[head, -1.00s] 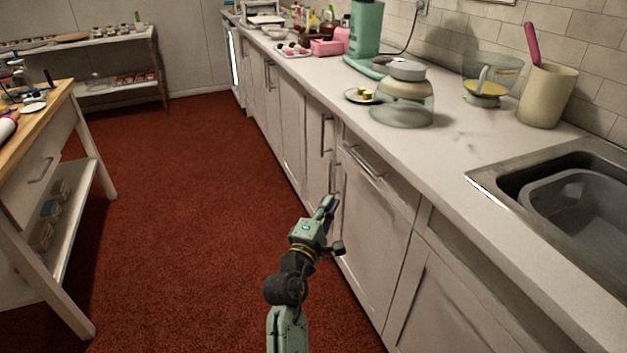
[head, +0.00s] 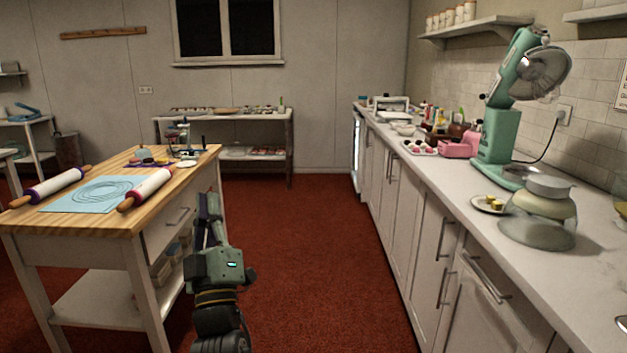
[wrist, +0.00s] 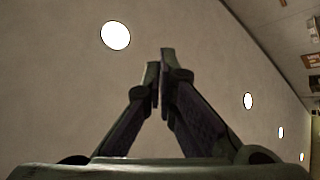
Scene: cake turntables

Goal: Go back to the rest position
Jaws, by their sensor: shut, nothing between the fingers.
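My gripper (head: 208,210) is held up in front of my body in the head view, over the red floor and just right of the wooden work table. Its fingers point up. In the wrist view my gripper (wrist: 158,75) shows both fingers slanting inward, their tips close together with nothing between them. Behind them is the plain ceiling (wrist: 60,90) with round lights.
The wooden work table (head: 140,215) with rolling pins (head: 150,187) and a blue mat stands close on the left. A counter (head: 480,235) with a green stand mixer (head: 497,140) runs along the right. The red floor (head: 320,270) between is clear.

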